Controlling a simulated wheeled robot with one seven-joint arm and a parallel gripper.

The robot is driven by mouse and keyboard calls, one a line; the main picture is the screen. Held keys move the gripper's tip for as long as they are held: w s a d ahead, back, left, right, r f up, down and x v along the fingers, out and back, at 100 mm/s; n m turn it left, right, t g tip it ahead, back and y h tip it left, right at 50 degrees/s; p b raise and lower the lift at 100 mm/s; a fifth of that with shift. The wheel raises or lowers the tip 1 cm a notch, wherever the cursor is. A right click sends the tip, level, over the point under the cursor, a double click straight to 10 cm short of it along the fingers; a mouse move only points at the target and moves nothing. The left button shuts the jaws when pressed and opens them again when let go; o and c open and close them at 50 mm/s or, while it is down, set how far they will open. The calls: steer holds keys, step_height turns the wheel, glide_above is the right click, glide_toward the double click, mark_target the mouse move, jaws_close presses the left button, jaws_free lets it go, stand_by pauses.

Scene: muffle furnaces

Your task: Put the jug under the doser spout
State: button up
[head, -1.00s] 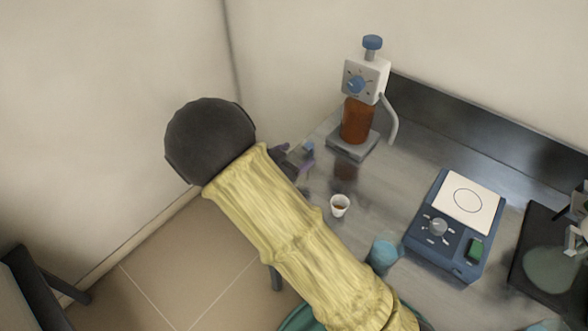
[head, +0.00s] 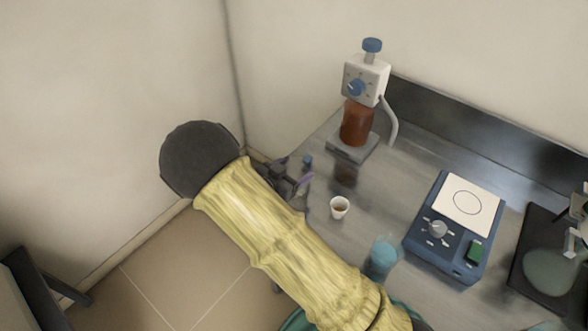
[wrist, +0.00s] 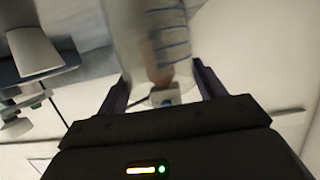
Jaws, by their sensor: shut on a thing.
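The doser (head: 366,80) stands at the back left of the bench in the head view, with a white head, blue knobs and an amber bottle. Its grey spout tube (head: 391,120) curves down on the right side. My gripper (head: 297,170) is left of the doser, at the bench's left end. In the wrist view my gripper (wrist: 160,88) is shut on the clear jug (wrist: 172,45) with blue graduation lines. A brown shape shows through its wall. The jug is hard to make out in the head view.
A small white cup (head: 339,207) with brown contents stands in front of the doser. A blue translucent beaker (head: 383,253) is near my forearm. A blue instrument with a white top plate (head: 467,200) stands to the right. Walls close in behind and left.

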steer(key=shift+f, duration=0.15)
steer(key=o, duration=1)
steer(key=v, duration=0.6)
steer(key=b+v, duration=0.1)
steer(key=v, duration=0.5)
steer(key=shift+r, duration=0.25)
